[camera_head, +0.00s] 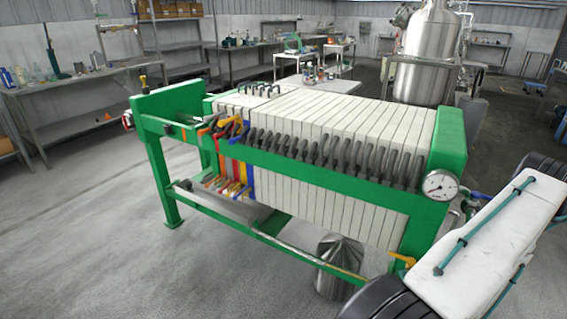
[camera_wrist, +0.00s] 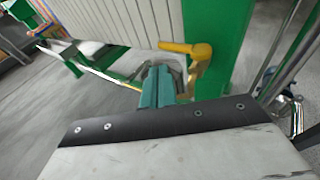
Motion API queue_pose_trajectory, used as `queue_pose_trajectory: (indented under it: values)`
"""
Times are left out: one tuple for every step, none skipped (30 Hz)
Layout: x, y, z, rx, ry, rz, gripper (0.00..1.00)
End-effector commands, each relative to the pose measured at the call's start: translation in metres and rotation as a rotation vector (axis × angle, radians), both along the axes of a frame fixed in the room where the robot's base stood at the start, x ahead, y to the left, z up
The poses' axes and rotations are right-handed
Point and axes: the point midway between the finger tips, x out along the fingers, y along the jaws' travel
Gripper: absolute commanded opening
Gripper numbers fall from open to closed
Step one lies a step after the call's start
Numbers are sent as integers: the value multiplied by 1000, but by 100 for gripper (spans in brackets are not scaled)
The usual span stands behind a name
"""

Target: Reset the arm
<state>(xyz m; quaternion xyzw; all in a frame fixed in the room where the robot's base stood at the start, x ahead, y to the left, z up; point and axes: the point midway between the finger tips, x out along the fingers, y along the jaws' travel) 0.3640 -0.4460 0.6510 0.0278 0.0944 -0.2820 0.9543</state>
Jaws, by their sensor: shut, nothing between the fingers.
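My gripper (camera_wrist: 160,76) shows in the wrist view as teal fingers closed together, with nothing visible held between them. Its tips lie close below and left of a yellow valve handle (camera_wrist: 186,48) in the picture; I cannot tell whether they touch. The same yellow handle (camera_head: 402,258) shows in the head view low on the filter press's right end. My white arm link with teal hoses fills the lower right of the head view, and the gripper itself is hidden there.
A green-framed filter press (camera_head: 452,140) with white plates stands directly ahead. A pressure gauge (camera_head: 440,185) sits on its right end, near my arm. A steel cone-topped vessel (camera_head: 340,262) stands under it. Benches and a steel tank (camera_head: 428,60) stand behind. Floor at left is clear.

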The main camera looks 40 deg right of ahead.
Motion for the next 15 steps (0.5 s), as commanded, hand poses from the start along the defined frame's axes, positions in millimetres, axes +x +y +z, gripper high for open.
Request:
queue_pose_trajectory:
  values:
    - [0, 0, 0, 2, -2, -1, 0]
    - [0, 0, -1, 9, -4, -1, 0]
    - [2, 3, -1, 22, -10, 13, 0]
    - [4, 6, 0, 29, -15, 28, 0]
    - [6, 11, 0, 36, -22, 49, 0]
    - [10, 19, 1, 50, -34, 83, 0]
    - [14, 26, 2, 63, -43, 112, 0]
    - [17, 34, 4, 75, -53, 147, 0]
    - [21, 42, 11, 80, -66, 197, 0]
    - [24, 48, 18, 81, -75, 238, 0]
    - [29, 53, 27, 76, -81, 289, 0]
    - [37, 61, 40, 66, -87, 364, 0]
    - [42, 67, 50, 58, -90, 418, 0]
    - [48, 73, 59, 51, -91, 472, 0]
    - [55, 80, 72, 37, -90, 544, 0]
